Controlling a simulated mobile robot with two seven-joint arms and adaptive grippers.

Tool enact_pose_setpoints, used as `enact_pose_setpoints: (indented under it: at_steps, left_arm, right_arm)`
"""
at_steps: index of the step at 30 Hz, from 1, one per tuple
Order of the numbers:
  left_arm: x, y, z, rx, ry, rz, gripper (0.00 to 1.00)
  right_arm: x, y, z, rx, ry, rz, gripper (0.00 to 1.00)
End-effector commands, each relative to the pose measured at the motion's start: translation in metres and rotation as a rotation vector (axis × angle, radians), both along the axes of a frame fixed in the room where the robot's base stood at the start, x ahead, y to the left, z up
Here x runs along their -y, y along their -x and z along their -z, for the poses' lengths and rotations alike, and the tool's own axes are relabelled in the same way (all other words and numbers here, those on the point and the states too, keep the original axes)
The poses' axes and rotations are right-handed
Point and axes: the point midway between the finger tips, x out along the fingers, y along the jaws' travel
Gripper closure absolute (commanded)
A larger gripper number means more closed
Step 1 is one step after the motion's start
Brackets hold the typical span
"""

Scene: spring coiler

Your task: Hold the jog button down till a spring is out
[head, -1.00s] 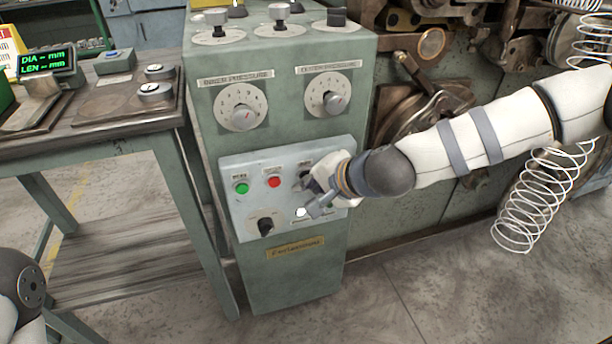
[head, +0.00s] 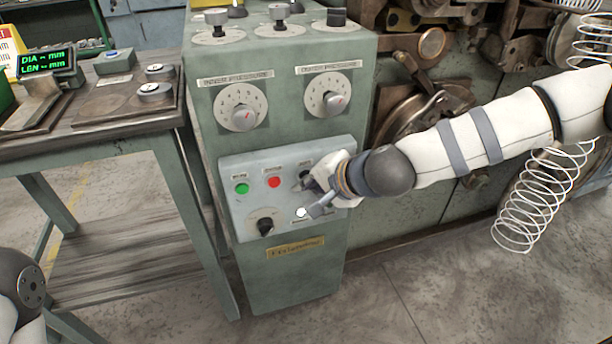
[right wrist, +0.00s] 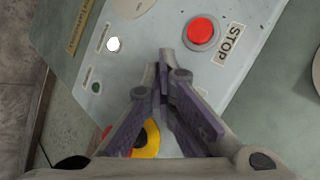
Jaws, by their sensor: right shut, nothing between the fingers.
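A small white button (head: 301,213), likely the jog button, sits low on the pale control panel (head: 240,215) of the green pedestal; its label is too small to read. It also shows in the right wrist view (right wrist: 113,44). My right gripper (head: 314,211) is shut and empty, its tips just to the right of the white button in the head view. In the wrist view the tips (right wrist: 163,58) lie between that button and the red STOP button (right wrist: 202,31), apart from both in the picture. Depth to the panel is unclear. My left gripper is out of view.
A green button (head: 241,188) and black knobs share the panel. A wire spring (head: 541,195) hangs at right by the machine.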

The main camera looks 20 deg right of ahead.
Motion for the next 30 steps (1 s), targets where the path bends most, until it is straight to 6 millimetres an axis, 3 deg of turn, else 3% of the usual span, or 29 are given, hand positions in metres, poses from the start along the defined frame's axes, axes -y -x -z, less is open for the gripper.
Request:
enact_pose_setpoints:
  at_steps: [10,30]
  left_arm:
    - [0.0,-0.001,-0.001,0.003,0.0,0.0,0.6]
    - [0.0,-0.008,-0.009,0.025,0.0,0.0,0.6]
  right_arm:
    - [0.0,0.002,-0.001,0.002,0.001,0.0,1.0]
    - [0.001,0.027,-0.001,-0.001,0.001,0.0,1.0]
